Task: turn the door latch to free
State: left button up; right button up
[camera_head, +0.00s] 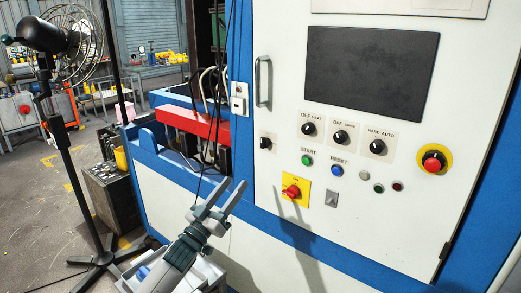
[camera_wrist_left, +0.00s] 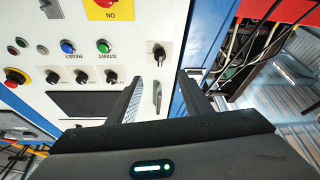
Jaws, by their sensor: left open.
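The door latch (camera_head: 265,143) is a small black knob on a light plate at the left edge of the white cabinet door (camera_head: 290,28), below the metal door handle (camera_head: 263,82). In the left wrist view the latch (camera_wrist_left: 159,52) shows just beyond and between the fingertips, its knob lying along the picture's vertical. My left gripper (camera_head: 236,183) is open and empty, below and left of the latch in the head view, apart from it. The left wrist view shows both its fingers (camera_wrist_left: 159,78) spread. My right gripper is in neither view.
Other black selector knobs (camera_head: 308,129), a green START button (camera_head: 307,160), a blue RESET button (camera_head: 337,171) and a red switch on yellow (camera_head: 292,191) sit right of the latch. A small white switch box (camera_head: 239,99) is to its left. A fan (camera_head: 50,38) stands far left.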

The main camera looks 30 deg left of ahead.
aim_at(262, 147)
pick_arm(q)
jog(key=p+x, duration=0.5)
jog(key=x, duration=1.1)
jog(key=shift+w+r+p, duration=0.15)
jog(key=shift+w+p, duration=0.1)
jog(key=shift+p, duration=0.15)
jog(key=shift+w+r, duration=0.1)
jog(key=shift+w, duration=0.35)
jog(key=shift+c, duration=0.4)
jog(key=c, duration=1)
